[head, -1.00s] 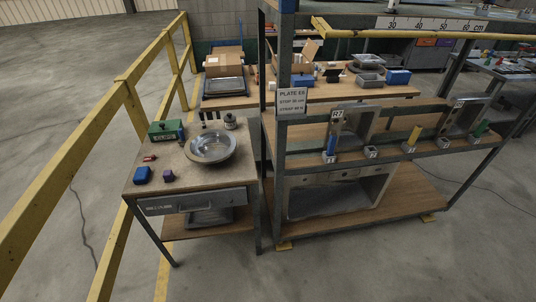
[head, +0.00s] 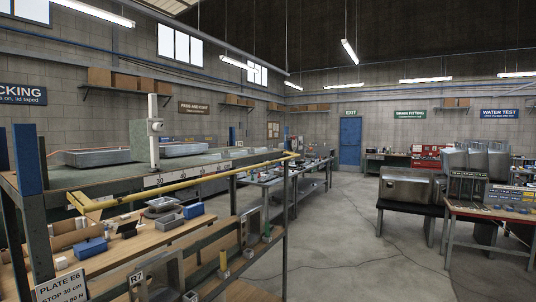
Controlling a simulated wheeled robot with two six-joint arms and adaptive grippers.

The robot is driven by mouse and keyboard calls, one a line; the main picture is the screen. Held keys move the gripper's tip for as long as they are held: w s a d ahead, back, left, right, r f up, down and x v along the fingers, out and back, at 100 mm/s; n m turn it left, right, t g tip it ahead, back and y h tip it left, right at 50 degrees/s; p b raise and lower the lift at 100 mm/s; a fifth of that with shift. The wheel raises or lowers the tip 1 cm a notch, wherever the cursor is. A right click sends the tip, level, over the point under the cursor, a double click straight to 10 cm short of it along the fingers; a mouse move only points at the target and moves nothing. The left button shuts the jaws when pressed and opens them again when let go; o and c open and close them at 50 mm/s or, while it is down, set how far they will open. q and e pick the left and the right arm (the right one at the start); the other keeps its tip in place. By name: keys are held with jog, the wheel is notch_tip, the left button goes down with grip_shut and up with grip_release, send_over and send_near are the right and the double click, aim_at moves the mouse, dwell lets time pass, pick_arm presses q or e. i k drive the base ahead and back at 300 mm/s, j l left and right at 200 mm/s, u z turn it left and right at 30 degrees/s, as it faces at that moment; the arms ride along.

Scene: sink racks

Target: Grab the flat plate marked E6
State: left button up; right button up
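A white sign reading "PLATE E6", with "STOP 30 cm" under it (head: 62,289), is fixed at the lower left of the head view, on the near side of the rack. No flat plate that itself bears the mark E6 can be made out. A grey metal piece with a tag R7 (head: 137,278) stands on the rack's lower rail, partly cut off by the bottom edge. Neither of my grippers is in view.
The rack's upper bench (head: 100,178) has a yellow rail (head: 190,181) along its edge. Blue bins (head: 91,247) and grey trays sit on the wooden shelf below. Open concrete floor (head: 340,235) lies right of the rack, before a dark table with metal sinks (head: 407,186).

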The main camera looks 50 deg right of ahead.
aim_at(270, 149)
jog(key=z, duration=1.6)
jog(key=i+l+u, duration=0.1)
jog(key=u, duration=0.35)
jog(key=i+l+u, duration=0.2)
jog(key=u, duration=0.2)
jog(key=i+l+u, duration=0.2)
jog(key=u, duration=0.25)
